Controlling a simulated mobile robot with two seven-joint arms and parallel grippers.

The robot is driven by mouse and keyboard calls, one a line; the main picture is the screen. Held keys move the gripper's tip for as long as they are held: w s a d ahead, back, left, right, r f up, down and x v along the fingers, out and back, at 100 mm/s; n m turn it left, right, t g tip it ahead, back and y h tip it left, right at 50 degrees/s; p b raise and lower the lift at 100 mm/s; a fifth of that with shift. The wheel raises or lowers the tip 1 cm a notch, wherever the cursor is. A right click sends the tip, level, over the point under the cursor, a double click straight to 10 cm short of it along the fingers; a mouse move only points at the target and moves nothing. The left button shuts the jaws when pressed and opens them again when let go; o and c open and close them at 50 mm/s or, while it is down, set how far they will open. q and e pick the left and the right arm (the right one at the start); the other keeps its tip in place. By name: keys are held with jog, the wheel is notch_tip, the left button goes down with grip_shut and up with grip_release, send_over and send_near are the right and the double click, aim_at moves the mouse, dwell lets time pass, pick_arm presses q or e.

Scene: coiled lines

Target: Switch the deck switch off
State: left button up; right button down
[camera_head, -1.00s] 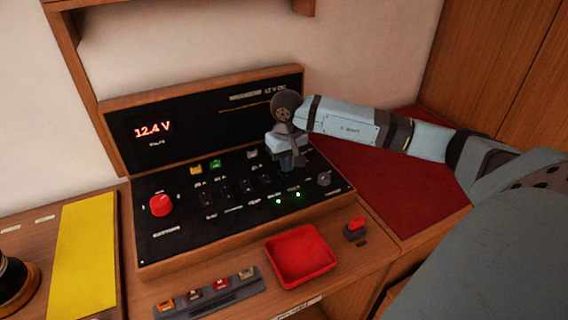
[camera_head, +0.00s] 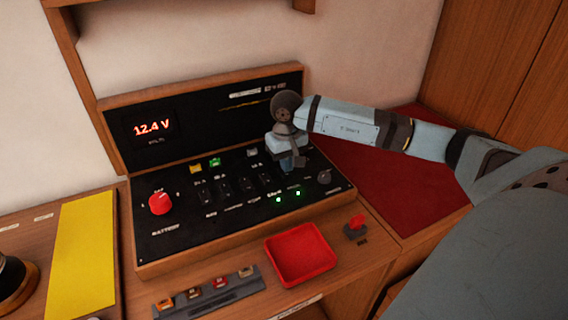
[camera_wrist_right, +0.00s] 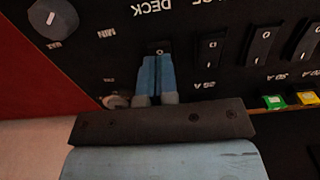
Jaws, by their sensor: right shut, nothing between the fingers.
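The deck switch (camera_wrist_right: 158,47) is a small black rocker on the black panel, below the upside-down word DECK in the right wrist view. My right gripper (camera_wrist_right: 156,57) is shut and empty, with its blue fingertips at the lower part of this switch. I cannot tell whether they press on it. In the head view my right gripper (camera_head: 287,168) points down at the panel's right half and hides the deck switch. Two green lights (camera_head: 278,200) are lit just in front of it. My left gripper is not in view.
Several other rockers (camera_head: 225,187) stand in the row left of the gripper. A red knob (camera_head: 161,203) is at the panel's left and a grey knob (camera_head: 324,177) at its right. A red tray (camera_head: 300,254) and a small red-topped switch (camera_head: 356,226) sit in front.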

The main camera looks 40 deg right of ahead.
jog(key=shift+f+b, duration=0.85)
jog(key=shift+f, duration=0.15)
dwell(0.3)
jog(key=shift+r, duration=0.1)
jog(key=shift+r+p, duration=0.35)
jog(key=shift+r, duration=0.1)
jog(key=shift+r+p, duration=1.2)
jog(key=shift+r, duration=1.75)
